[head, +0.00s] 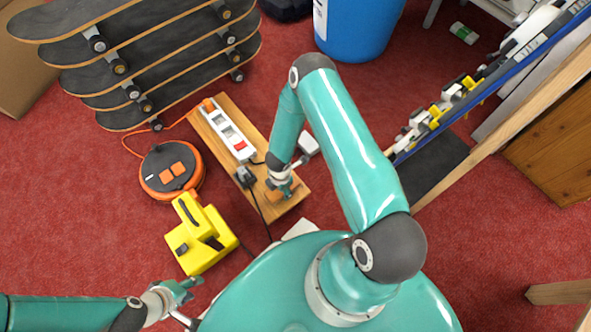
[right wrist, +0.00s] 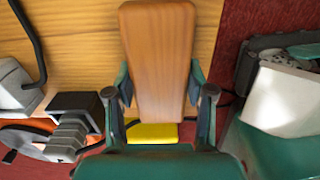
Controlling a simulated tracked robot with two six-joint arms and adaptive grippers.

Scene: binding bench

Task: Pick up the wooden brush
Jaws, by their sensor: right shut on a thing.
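The wooden brush (right wrist: 158,62) shows in the right wrist view as a smooth brown wooden block, wider at the far end. My right gripper (right wrist: 160,112) is shut on it, with one finger along each side. In the head view my right gripper (head: 281,187) is over the near end of the wooden board, and only small orange-brown parts of the brush show around it. I cannot tell whether the brush touches the board. My left gripper (head: 184,291) is open and empty at the lower left, below the yellow case.
The wooden board (head: 228,118) carries a white power strip (head: 229,130). An orange cable reel (head: 170,170) and a yellow case (head: 200,236) lie to its left. Stacked skateboards (head: 160,60) and a blue bin (head: 358,25) are further back. Red carpet is free at the left.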

